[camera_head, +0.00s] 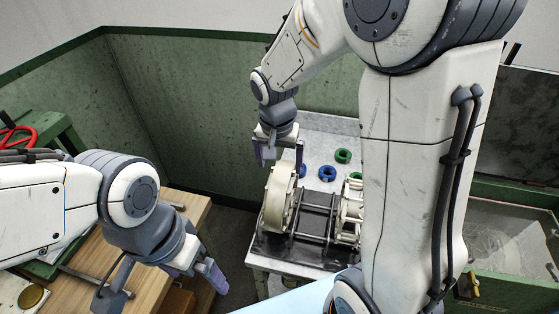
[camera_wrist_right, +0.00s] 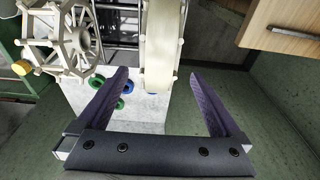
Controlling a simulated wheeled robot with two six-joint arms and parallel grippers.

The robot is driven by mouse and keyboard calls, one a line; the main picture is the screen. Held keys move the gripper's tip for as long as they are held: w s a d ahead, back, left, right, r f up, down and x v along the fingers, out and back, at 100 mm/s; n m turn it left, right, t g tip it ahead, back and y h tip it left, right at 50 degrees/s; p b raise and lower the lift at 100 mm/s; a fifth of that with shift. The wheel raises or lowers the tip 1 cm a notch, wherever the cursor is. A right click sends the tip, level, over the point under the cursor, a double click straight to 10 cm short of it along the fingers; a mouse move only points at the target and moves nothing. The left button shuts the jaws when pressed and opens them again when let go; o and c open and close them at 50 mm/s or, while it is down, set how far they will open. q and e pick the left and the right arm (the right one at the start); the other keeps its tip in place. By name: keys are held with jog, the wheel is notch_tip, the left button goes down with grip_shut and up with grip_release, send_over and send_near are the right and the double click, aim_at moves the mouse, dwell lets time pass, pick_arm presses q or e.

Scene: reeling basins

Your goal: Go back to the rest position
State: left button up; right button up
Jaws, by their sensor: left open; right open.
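My right gripper (camera_head: 278,160) is open, fingers pointing down, behind and above the near white wheel of the reel stand. The left arm comes in from the left, and the right arm spans the middle and right of the head view.
A reel stand with a cream wheel (camera_head: 277,200) is on a grey table (camera_head: 315,125). Green (camera_head: 343,156) and blue (camera_head: 327,173) rings lie behind it. A wooden table (camera_head: 188,208) stands left, a green basin (camera_head: 515,290) right. My right arm hides part of the reel stand.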

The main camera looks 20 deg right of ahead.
aim_at(280, 177)
jog(key=shift+s+r, duration=0.1)
jog(key=shift+r, duration=0.45)
jog(key=f, duration=0.3)
jog(key=w+f, duration=0.1)
jog(key=f, duration=0.3)
jog(key=d+f+p, duration=0.1)
jog(key=f, duration=0.2)
jog(key=shift+w+f, duration=0.2)
jog(key=shift+a+r, duration=0.1)
